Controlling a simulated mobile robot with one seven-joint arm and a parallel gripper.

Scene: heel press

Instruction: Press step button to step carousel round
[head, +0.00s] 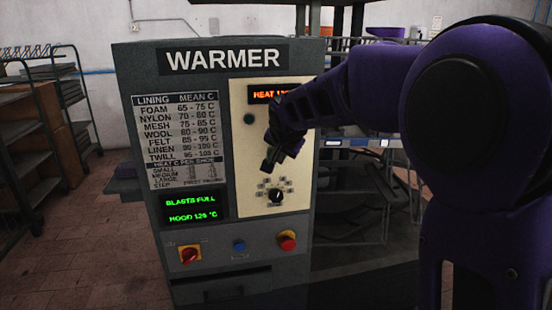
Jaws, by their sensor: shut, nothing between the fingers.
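The dark grey warmer cabinet (150,59) stands in front of me with a cream control panel (240,165). No button carries a readable "step" label. A small blue button (239,246) sits low on the front. A red button (288,241) with a yellow surround is to its right. A dark round button or lamp (248,119) is high on the cream panel. My gripper (266,168) is shut and empty, pointing down in front of the cream panel, above the black dial (277,196). I cannot tell whether it touches the panel.
A red rotary switch (190,254) on yellow is at lower left of the cabinet. A green display (191,207) reads "BLASTS FULL" and "HOOD 129 °C". An orange display (265,94) is partly hidden by my arm. A rack (60,70) stands at far left; tiled floor (100,250) lies between.

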